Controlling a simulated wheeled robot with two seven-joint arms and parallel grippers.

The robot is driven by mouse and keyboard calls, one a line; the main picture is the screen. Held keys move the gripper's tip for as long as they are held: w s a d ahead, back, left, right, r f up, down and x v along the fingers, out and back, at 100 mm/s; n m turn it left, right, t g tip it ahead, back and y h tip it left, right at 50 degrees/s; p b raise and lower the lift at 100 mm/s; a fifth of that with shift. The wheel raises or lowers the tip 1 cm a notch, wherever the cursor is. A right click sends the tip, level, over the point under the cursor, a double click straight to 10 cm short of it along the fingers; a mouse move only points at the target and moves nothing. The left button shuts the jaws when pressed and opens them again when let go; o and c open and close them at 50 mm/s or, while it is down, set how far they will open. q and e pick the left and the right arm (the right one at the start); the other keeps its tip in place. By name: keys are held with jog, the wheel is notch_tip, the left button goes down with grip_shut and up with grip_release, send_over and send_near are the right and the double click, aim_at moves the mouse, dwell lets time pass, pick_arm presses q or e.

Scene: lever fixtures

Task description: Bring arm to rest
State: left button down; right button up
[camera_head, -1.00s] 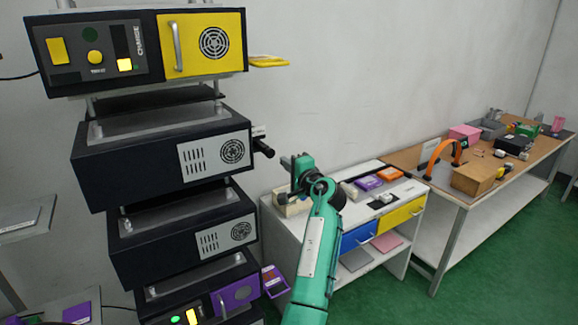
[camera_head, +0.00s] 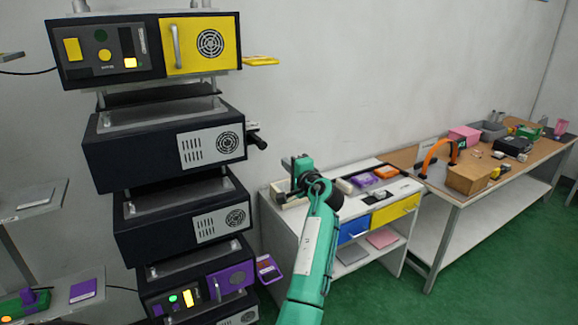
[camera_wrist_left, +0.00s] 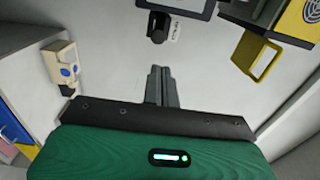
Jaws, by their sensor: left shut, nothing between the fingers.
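My left arm (camera_head: 315,245), green with dark joints, comes up from the bottom of the head view and bends in front of the white cabinet. Its gripper (camera_wrist_left: 161,72) shows clearly in the left wrist view, with the two grey fingers shut together and nothing between them. In the head view the gripper end is small and dark against the cabinet top. A black lever handle (camera_head: 257,142) sticks out from the right side of the stacked units; a black handle (camera_wrist_left: 157,27) also shows beyond the fingertips in the wrist view, apart from them. My right gripper is not in view.
The stack of dark units (camera_head: 165,150) stands left of the arm. A yellow tray (camera_head: 262,61) juts from its top unit and a purple one (camera_head: 268,269) lower down. The white cabinet (camera_head: 290,245) stands behind the arm; a long workbench (camera_head: 500,190) is at right.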

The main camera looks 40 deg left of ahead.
pick_arm(q)
jog(key=shift+d, duration=0.1)
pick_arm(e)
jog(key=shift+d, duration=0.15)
